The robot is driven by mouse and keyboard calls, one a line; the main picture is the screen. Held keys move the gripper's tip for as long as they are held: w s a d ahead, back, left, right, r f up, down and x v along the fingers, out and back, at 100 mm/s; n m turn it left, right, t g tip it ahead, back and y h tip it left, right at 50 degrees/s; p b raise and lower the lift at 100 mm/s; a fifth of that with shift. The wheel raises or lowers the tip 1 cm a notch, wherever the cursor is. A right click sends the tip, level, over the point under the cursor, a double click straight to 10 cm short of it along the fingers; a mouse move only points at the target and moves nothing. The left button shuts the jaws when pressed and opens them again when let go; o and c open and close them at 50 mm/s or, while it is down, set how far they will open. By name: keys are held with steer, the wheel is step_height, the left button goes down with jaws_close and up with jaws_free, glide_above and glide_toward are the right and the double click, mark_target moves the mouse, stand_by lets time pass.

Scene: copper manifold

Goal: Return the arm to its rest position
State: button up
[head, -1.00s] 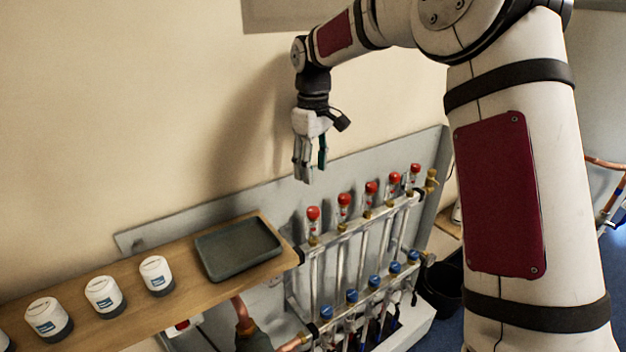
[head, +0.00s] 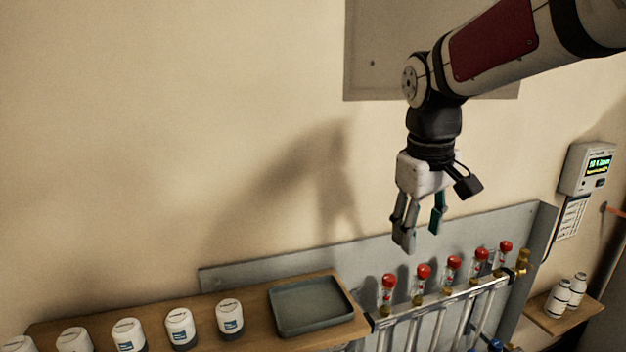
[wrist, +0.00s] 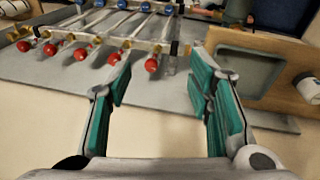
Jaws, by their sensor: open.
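My gripper (head: 420,232) hangs from my arm, pointing down, above the back of the copper manifold (head: 440,298) in the head view. Its fingers are apart with nothing between them. In the wrist view my gripper (wrist: 165,112) shows green pads spread wide, with the grey back plate and pale wall beyond. The manifold (wrist: 108,42) lies at the upper left there, with several red-capped flow tubes in a row. No finger visibly touches it.
A wooden shelf (head: 255,297) at the lower left carries a dark tray (head: 311,305) and several white capped jars (head: 180,327). A wall controller (head: 587,168) hangs at right above a small shelf (head: 565,318) with two white bottles. The wall area left of my gripper is clear.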

steer(key=s+f+m+t, duration=0.1)
steer(key=s+m, duration=0.1)
steer(key=s, duration=0.8)
steer(key=s+d+f+m+t+y, duration=0.1)
steer(key=s+m+t, duration=0.1)
steer(key=s, duration=0.9)
steer(key=shift+m, duration=0.4)
stand_by(0.8)
